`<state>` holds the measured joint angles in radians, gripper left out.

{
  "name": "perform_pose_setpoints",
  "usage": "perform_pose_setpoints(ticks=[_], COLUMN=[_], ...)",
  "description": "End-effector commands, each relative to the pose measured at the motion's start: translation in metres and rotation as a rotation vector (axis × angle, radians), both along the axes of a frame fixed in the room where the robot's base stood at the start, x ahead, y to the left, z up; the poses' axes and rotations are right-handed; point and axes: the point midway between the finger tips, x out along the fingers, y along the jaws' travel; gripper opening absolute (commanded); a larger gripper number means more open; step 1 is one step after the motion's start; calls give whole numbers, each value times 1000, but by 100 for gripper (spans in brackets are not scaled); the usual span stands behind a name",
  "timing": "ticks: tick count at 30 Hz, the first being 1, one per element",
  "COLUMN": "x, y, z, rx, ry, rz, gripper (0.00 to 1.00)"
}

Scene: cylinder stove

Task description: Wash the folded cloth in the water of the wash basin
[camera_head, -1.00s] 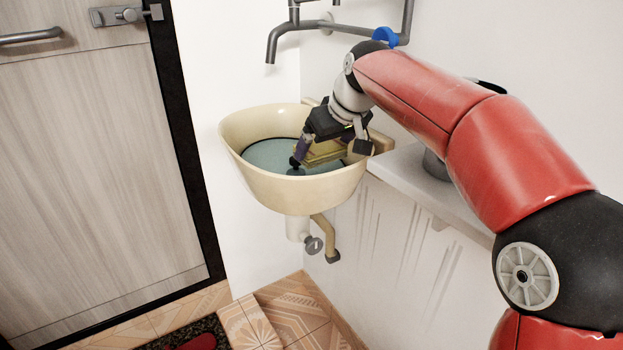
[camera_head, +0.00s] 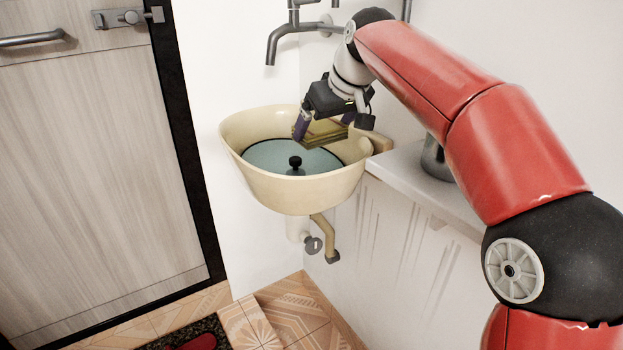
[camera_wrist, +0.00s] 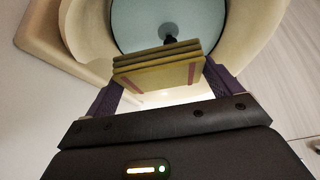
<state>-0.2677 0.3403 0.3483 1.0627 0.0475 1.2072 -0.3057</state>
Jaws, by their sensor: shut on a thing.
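The folded cloth (camera_head: 324,135) is yellow-olive, a flat stack of several layers with reddish marks. My gripper (camera_head: 325,128) is shut on it and holds it above the water, over the right back part of the wash basin (camera_head: 315,195). In the wrist view the cloth (camera_wrist: 160,67) sits between the two purple fingers of my gripper (camera_wrist: 160,85). The cream basin holds blue-grey water (camera_head: 270,157), with a black knob (camera_head: 295,163) standing up in it. The cloth appears clear of the water surface.
A grey tap (camera_head: 275,45) hangs from the wall above the basin. A pale shelf (camera_head: 405,180) with a metal pot (camera_head: 433,160) adjoins the basin on the right, below my arm. A wooden door (camera_head: 90,180) stands at the left. Tiled floor lies below.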

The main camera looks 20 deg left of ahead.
Motion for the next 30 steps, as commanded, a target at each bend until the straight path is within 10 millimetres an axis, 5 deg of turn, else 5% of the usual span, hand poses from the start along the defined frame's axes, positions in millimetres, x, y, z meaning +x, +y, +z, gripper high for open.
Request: perform_pose_setpoints(ticks=[15, 30], x=[1, 1], y=[0, 0], z=[45, 47], rx=[1, -1], ry=[0, 0], rz=[-1, -1], gripper=[72, 72])
